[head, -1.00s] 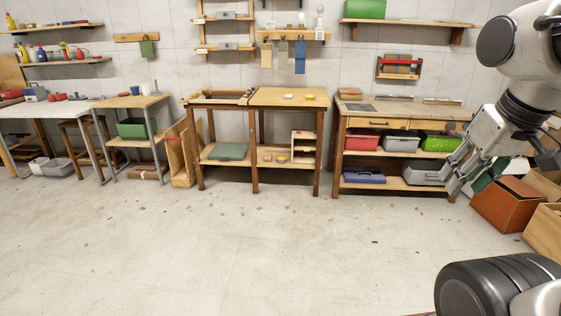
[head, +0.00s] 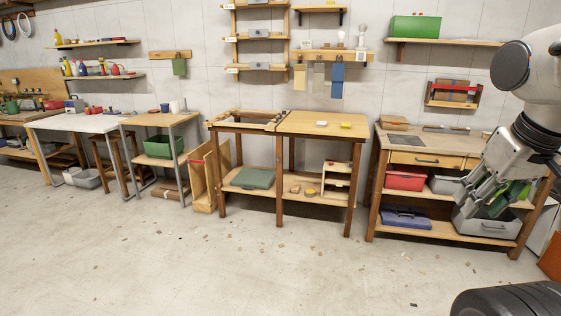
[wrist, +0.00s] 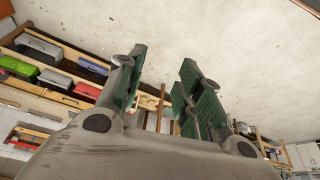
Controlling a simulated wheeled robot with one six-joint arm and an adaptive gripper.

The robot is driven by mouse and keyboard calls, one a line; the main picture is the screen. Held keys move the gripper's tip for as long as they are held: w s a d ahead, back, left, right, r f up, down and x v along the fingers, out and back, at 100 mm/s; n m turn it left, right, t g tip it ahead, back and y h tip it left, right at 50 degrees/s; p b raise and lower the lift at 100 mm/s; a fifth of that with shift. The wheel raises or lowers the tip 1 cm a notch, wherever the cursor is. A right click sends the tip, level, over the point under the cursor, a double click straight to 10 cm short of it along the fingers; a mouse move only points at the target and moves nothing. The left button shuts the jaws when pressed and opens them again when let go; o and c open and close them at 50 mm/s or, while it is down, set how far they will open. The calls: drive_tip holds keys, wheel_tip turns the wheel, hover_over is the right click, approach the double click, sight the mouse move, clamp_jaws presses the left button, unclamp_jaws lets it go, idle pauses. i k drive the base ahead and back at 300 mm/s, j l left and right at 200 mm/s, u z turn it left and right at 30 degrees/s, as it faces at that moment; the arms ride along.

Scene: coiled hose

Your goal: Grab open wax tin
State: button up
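I cannot clearly make out an open wax tin. On the wooden bench in the middle of the head view lie a small pale item (head: 322,124) and a small yellow item (head: 346,126). Another yellow item (head: 310,191) sits on that bench's lower shelf. They are too small to tell whether one is the tin. My gripper (head: 480,207) hangs at the right of the head view, far from these items. In the wrist view my gripper (wrist: 162,60) has its green-padded fingers apart with nothing between them.
A right-hand workbench (head: 432,152) holds a red bin (head: 405,180), a grey bin (head: 485,226) and a blue case (head: 405,217). A green case (head: 250,178) lies on the middle bench's lower shelf. The floor (head: 200,270) ahead is open, with small scattered scraps.

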sight(310, 192)
drive_tip(key=i+l+u, duration=0.1)
drive_tip(key=i+l, duration=0.25)
drive_tip(key=i+l+u, duration=0.15)
drive_tip(key=i+l, duration=0.25)
drive_tip(key=i, duration=0.15)
drive_tip(key=i+l+u, duration=0.1)
drive_tip(key=i+l, duration=0.3)
drive_tip(key=i+l+u, duration=0.1)
drive_tip(key=i+l, duration=0.3)
drive_tip(key=i+l+u, duration=0.15)
drive_tip(key=i+l, duration=0.25)
drive_tip(key=l, duration=0.2)
drive_tip(key=i+l+u, duration=0.1)
drive_tip(key=i+l, duration=0.25)
drive_tip(key=l, duration=0.2)
